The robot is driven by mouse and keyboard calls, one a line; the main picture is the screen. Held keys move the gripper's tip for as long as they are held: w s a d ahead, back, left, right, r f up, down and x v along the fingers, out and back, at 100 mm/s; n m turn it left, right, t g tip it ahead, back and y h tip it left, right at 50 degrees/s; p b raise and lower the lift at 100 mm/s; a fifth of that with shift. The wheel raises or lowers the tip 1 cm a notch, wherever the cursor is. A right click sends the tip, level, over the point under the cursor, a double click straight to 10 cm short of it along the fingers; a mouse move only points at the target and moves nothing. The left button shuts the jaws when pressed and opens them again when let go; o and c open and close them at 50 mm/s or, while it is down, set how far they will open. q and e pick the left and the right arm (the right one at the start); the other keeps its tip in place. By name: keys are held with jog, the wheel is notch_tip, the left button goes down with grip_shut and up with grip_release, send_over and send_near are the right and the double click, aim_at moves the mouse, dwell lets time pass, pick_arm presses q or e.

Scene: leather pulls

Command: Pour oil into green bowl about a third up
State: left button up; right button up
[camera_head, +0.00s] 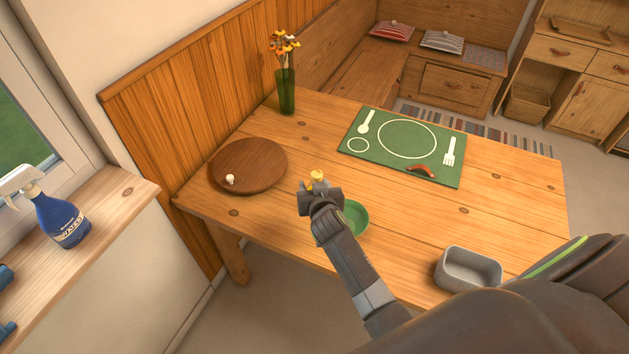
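The green bowl (355,215) stands on the wooden table near its front edge, partly hidden behind my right forearm. My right gripper (317,184) is just left of the bowl in the picture and beyond it. A small yellow thing (317,175), which may be the top of the oil bottle, shows between its fingertips. The rest of it is hidden by the gripper, so I cannot tell whether the fingers are closed on it. No oil level can be seen in the bowl. My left gripper is not in view.
A round wooden board (250,165) with a small white thing (230,179) lies left. A green vase (287,92) with flowers stands behind. A green placemat (360,149) with a red pepper-like thing (422,171) lies back right. A grey container (470,268) stands front right.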

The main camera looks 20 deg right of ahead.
jog(key=shift+s+d+f+m+t+y+b, duration=0.15)
jog(key=shift+f+m+y+b, duration=0.15)
jog(key=shift+f+m, duration=0.2)
jog(key=shift+w+d+f+m+t+y+b, duration=0.15)
jog(key=shift+f+m+y+b, duration=0.15)
jog(key=shift+m, duration=0.3)
notch_tip(320, 180, down, 3)
jog(key=m+y+b, duration=0.1)
jog(key=b, duration=0.1)
jog(key=m+t+b, duration=0.1)
jog(key=m, duration=0.1)
jog(key=shift+s+f+y+b, duration=0.1)
jog(key=shift+f+y+b, duration=0.05)
jog(key=shift+y+b, duration=0.25)
jog(key=m+b, duration=0.1)
jog(key=b, duration=0.1)
jog(key=m+t+b, duration=0.1)
jog(key=b, duration=0.2)
jog(key=a+f+m+t+y+b, duration=0.1)
jog(key=m+b, duration=0.1)
jog(key=b, duration=0.1)
jog(key=shift+w+a, duration=0.1)
jog(key=shift+w, duration=0.1)
jog(key=shift+r, duration=0.4)
jog(key=shift+a+f+m+t+b, duration=0.15)
jog(key=shift+f+m+t+b, duration=0.3)
jog(key=shift+m+b, duration=0.35)
jog(key=shift+r, duration=0.1)
